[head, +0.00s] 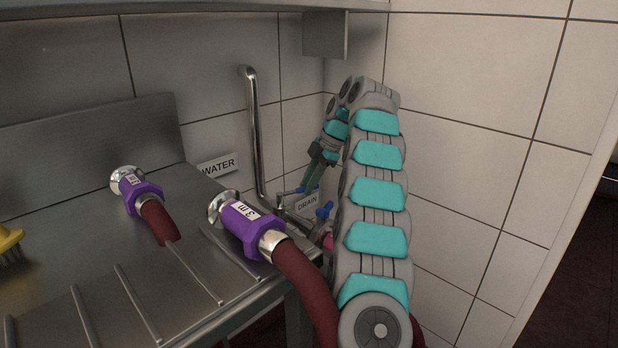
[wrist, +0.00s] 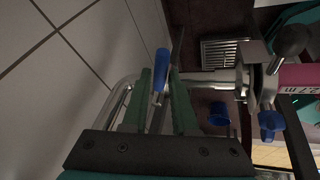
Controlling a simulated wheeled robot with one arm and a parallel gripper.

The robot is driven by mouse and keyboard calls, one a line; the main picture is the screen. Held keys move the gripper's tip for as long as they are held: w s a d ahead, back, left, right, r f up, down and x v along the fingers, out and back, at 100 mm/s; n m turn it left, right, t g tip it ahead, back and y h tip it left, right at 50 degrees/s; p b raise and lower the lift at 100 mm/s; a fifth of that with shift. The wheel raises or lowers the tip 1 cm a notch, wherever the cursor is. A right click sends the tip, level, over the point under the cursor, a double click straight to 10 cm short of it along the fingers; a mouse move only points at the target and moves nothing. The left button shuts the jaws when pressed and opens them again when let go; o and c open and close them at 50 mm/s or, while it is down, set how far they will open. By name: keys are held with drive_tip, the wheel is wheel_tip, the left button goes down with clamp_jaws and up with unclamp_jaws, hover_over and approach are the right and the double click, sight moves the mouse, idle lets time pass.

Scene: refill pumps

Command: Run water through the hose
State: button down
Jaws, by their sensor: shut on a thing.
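My gripper (wrist: 161,84) is shut on a blue lever (wrist: 161,62), which stands between its two green fingers in the wrist view. In the head view my gripper (head: 308,186) reaches down in the corner by the DRAIN label (head: 307,203); the contact is too small to tell there. A pink coupling (wrist: 301,77) marked 2.7 m sits on the pipe end at the right of the wrist view, with a dark-knobbed lever (wrist: 291,41) beside it. It shows partly in the head view (head: 327,241). The WATER label (head: 218,165) is on the wall. Water flow cannot be seen.
Two dark red hoses with purple couplings, a left one (head: 137,188) and a right one (head: 252,227) marked 3 m, hang at the steel bench (head: 150,120). A chrome pipe (head: 253,120) rises behind. A floor grate (wrist: 220,52) and blue cup-like piece (wrist: 219,114) show.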

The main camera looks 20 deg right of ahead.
idle(0.4)
drive_tip(key=c, duration=0.7)
unclamp_jaws()
drive_tip(key=shift+f+b, duration=0.15)
drive_tip(key=shift+b, duration=0.15)
